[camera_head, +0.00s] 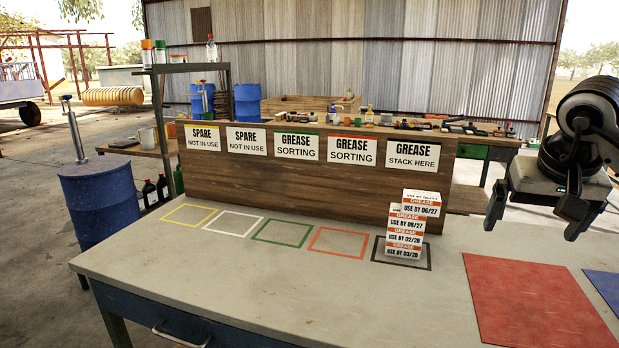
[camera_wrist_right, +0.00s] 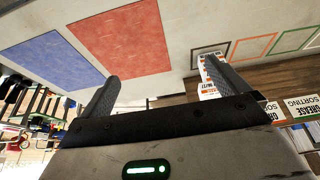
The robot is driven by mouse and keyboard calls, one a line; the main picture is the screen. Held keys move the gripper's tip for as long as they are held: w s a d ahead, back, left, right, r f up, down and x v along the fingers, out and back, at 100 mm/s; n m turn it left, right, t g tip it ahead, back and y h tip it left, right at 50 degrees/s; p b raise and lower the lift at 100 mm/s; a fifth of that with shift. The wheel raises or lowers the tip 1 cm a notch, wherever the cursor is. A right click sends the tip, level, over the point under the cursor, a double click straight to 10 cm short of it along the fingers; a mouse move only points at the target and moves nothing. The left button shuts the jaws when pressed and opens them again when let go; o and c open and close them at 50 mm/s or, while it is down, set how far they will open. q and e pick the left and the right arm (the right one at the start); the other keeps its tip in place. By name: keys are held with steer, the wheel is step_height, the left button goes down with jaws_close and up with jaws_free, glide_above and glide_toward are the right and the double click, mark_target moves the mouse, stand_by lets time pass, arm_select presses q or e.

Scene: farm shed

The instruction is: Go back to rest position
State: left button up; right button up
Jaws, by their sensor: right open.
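My right gripper (camera_head: 533,218) is open and empty, raised above the right side of the table, to the right of the stacked boxes. Its two fingers also show apart in the right wrist view (camera_wrist_right: 160,82), with nothing between them. White and orange grease boxes (camera_head: 405,244) stand in a stack on the dark outlined square below the "GREASE STACK HERE" sign (camera_head: 412,156). The top box (camera_head: 421,203) sits a little to the right of those below. In the right wrist view the stack (camera_wrist_right: 208,88) is partly hidden behind a finger. My left gripper is not in view.
The grey table (camera_head: 300,284) has empty yellow, white, green and orange outlines. A red mat (camera_head: 530,300) and a blue mat (camera_head: 606,287) lie at the right. A wooden board (camera_head: 250,182) with signs stands along the back edge. A blue barrel (camera_head: 100,200) stands at the left.

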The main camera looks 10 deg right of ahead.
steer(key=a+f+m+g+y, duration=0.15)
steer(key=a+f+y, duration=0.45)
steer(key=a, duration=0.6)
steer(key=a+f+m+g+y, duration=0.15)
steer(key=a+f+y, duration=0.35)
steer(key=a, duration=0.6)
steer(key=s+a+r+m+t+y, duration=0.15)
steer(key=a+m+t+y, duration=0.35)
steer(key=a+m+y, duration=0.85)
steer(key=d+f+m+t+h, duration=0.4)
steer(key=f+m+t+h, duration=0.25)
steer(key=m, duration=0.95)
steer(key=d+f+m+t+h, duration=0.45)
steer(key=m+h, duration=0.35)
steer(key=m, duration=0.8)
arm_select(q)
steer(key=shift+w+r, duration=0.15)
arm_select(e)
steer(key=s+f+m+g+h, duration=0.2)
steer(key=s+f+m+g, duration=0.1)
steer(key=s+f+m, duration=0.3)
steer(key=s+d+f+m+g+h, duration=0.1)
steer(key=s+f+m+g+h, duration=0.1)
steer(key=s+f+m, duration=0.3)
step_height(320, 180, down, 6)
steer(key=m+g, duration=0.1)
steer(key=m, duration=0.3)
steer(key=shift+s+f+h, duration=0.25)
steer(key=shift+s+h, duration=0.15)
